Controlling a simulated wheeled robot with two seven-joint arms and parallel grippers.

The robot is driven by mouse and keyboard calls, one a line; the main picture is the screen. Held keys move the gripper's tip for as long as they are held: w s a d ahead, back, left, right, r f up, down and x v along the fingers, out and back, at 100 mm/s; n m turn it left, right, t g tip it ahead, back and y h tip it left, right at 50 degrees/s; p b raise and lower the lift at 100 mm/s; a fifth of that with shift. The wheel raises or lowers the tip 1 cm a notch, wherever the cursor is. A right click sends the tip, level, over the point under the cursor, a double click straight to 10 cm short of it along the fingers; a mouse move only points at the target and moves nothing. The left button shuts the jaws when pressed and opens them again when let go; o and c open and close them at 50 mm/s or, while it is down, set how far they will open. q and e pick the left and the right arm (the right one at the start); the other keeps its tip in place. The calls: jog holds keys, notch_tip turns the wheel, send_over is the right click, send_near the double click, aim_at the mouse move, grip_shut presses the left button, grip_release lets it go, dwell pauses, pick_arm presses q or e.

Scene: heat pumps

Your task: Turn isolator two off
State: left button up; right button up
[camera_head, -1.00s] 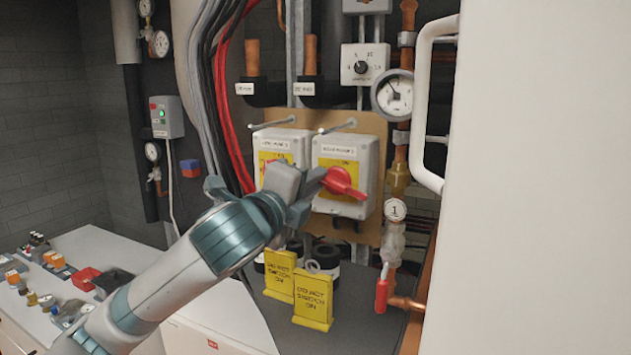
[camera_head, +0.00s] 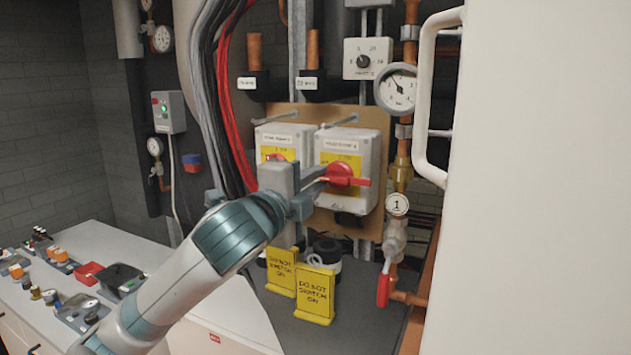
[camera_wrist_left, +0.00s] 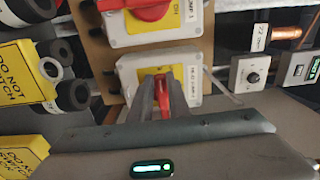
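Isolator two (camera_head: 347,148) is the right of two pale boxes with yellow plates on a brown board, and also shows in the wrist view (camera_wrist_left: 128,72). Its red handle (camera_head: 344,174) lies about level. My left gripper (camera_head: 322,178) reaches it from the lower left. In the wrist view its two fingers (camera_wrist_left: 163,100) stand on both sides of the red handle (camera_wrist_left: 163,84), seemingly closed on it. Isolator one (camera_head: 283,136) is to the left, its handle partly hidden by my gripper. My right gripper is not in view.
Two yellow "do not switch on" tags (camera_head: 314,295) stand on the grey surface below. A pressure gauge (camera_head: 397,88), copper pipe and red-levered valve (camera_head: 384,289) are at the right. A white panel with a handle (camera_head: 428,100) blocks the far right.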

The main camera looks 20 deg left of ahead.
pick_arm(q)
jog(key=o, duration=0.3)
